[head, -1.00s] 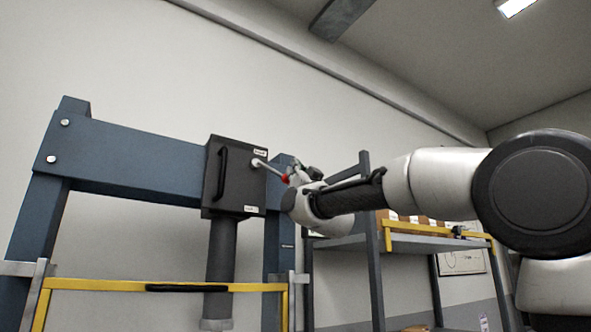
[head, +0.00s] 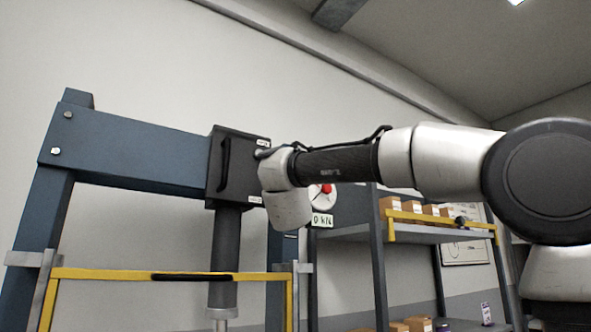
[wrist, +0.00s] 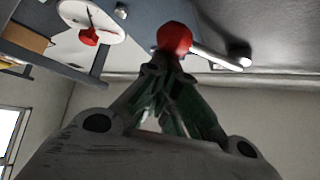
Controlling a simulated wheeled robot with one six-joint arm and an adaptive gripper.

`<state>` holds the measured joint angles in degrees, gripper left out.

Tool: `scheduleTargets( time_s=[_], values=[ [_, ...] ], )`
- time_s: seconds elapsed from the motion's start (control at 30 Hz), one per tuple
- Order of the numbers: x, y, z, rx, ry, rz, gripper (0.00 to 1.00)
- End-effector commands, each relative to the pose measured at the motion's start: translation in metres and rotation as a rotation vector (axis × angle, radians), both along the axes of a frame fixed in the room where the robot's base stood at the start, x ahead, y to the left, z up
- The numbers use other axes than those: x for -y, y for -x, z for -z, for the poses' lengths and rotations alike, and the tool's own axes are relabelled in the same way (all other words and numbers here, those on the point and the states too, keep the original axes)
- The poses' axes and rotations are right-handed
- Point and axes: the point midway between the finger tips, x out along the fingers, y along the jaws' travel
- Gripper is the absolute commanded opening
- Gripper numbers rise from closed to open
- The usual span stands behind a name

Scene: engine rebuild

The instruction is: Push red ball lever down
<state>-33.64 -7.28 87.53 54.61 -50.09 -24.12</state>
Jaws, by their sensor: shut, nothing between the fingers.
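The red ball (wrist: 174,38) is the end of a pale metal lever rod (wrist: 218,60), which runs right to a dark pivot in the wrist view. My gripper (wrist: 160,66) is shut and empty, its fingertips right at the ball's lower left. They overlap it in the picture; I cannot tell whether they touch. In the head view my wrist hides the ball, most of the lever and my fingers. The dark pump box (head: 232,168) that carries the lever is on the blue press frame (head: 130,152), just left of my wrist.
A white round gauge (wrist: 92,20) with a red part is left of the ball in the wrist view. A "0 kN" display (head: 322,220) sits below it in the head view. Shelving (head: 420,237) with boxes stands behind my arm. A yellow guard bar (head: 110,274) crosses the press front.

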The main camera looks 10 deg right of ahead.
Motion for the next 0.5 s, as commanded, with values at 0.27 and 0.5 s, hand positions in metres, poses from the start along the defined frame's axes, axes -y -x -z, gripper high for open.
scheduleTargets(
  time_s=[0.27,0.5],
  values=[
    [-0.02,0.006,0.016,-0.081,-0.246,-0.003,0.0],
    [-0.035,0.011,0.024,-0.138,-0.424,-0.002,0.0]
  ],
)
